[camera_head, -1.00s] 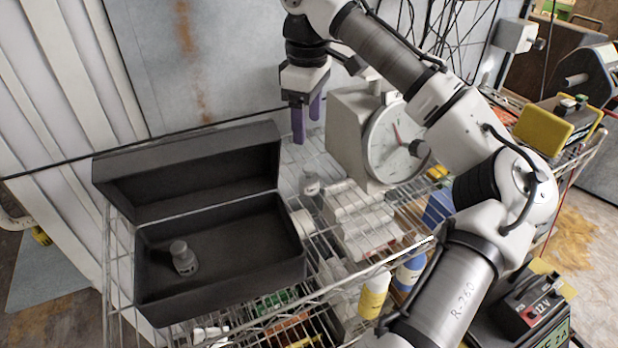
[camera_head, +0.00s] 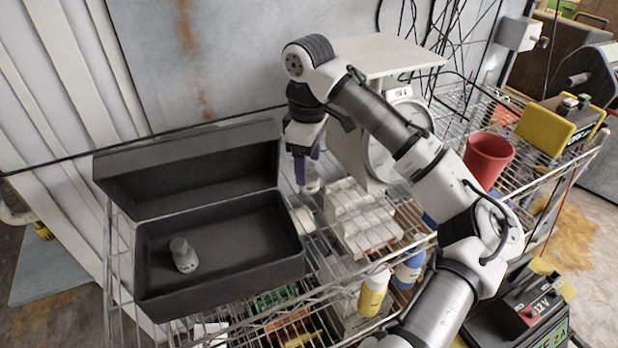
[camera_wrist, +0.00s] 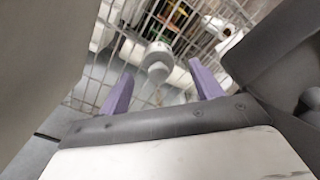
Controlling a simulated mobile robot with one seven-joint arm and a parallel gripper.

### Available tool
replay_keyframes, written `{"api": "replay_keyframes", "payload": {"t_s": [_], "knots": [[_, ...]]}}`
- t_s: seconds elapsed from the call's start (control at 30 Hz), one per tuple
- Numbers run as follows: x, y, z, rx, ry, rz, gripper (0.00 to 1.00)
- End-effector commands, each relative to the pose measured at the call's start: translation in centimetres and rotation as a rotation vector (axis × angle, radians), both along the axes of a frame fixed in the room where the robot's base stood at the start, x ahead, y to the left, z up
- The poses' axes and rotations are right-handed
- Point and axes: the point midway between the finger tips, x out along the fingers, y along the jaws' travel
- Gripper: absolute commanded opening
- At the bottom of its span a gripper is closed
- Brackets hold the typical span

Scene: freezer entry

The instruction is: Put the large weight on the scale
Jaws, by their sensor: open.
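A grey metal weight (camera_head: 312,184) with a knob top stands on the wire shelf between the black case and the scale. Another grey weight (camera_head: 183,256) stands inside the open black case (camera_head: 220,283). I cannot tell for sure which is larger. The scale (camera_head: 390,58) has a flat, empty top plate and a round dial, partly hidden by my arm. My gripper (camera_head: 306,170) points down over the shelf weight, its purple fingers open. In the wrist view, that weight (camera_wrist: 158,62) shows between and beyond the fingertips (camera_wrist: 161,70), not clasped.
White boxes (camera_head: 360,215) stand just right of the shelf weight. A red cup (camera_head: 488,158) is right of the scale. Yellow (camera_head: 373,293) and blue bottles stand in front. The case's raised lid (camera_head: 190,175) is left of my gripper.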

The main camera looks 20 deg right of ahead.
Motion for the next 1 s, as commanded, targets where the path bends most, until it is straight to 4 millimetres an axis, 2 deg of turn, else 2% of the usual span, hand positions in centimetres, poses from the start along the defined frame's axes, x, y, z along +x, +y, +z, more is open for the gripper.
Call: {"api": "replay_keyframes", "payload": {"t_s": [0.23, 0.53, 1.0], "knots": [[0.0, -0.2, -3.0, 0.000, 0.002, -0.001, 0.65], [0.1, -0.1, -3.6, 0.001, 0.001, 0.000, 0.64], [0.1, -0.1, -3.5, 0.001, 0.001, 0.000, 0.02]]}}
